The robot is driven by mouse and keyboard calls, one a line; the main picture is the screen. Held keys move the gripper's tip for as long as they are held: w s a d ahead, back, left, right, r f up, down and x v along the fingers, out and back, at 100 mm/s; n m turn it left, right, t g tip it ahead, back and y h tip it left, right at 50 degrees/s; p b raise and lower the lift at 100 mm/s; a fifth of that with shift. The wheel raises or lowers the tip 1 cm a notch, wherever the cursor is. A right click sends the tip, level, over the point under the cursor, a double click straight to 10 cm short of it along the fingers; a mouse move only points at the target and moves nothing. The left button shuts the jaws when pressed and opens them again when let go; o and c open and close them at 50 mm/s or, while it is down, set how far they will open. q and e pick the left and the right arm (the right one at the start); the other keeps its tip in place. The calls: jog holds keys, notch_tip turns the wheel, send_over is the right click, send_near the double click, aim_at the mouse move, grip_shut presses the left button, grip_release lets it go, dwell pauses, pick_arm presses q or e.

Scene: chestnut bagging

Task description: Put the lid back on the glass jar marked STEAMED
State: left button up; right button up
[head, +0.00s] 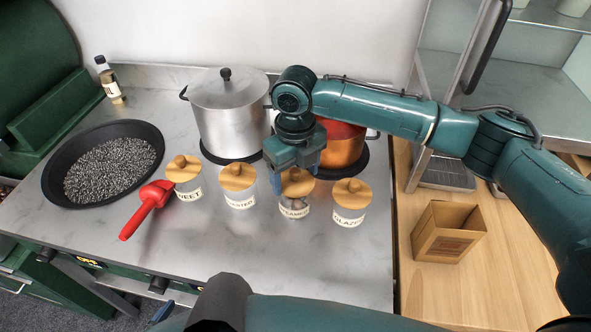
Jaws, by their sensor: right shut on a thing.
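The glass jar marked STEAMED (293,211) stands upright on the counter, third from the left in a row of jars, with brown contents showing. Its round wooden lid (298,188) is level at the jar's mouth. I cannot tell whether it rests on the rim or hangs just above it. My right gripper (295,176) points down over the jar, shut on the lid, hiding part of its top. At the bottom edge, a dark joint and a blue tip appear to be my left arm and gripper (163,312); its jaws are not clear.
Lidded jars flank it: GLAZED (349,217) close on the right, two more on the left (241,202). Behind stand a steel pot (228,120) and a copper pot (343,152). A red scoop (146,210) and black pan (60,185) lie left. The front counter is clear.

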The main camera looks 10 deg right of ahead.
dwell(0.4)
jog(key=o, duration=1)
jog(key=shift+o, duration=0.5)
jog(key=shift+r, duration=0.1)
jog(key=shift+r, duration=3.45)
jog(key=shift+c, duration=0.2)
grip_shut()
jog(key=shift+f, duration=0.35)
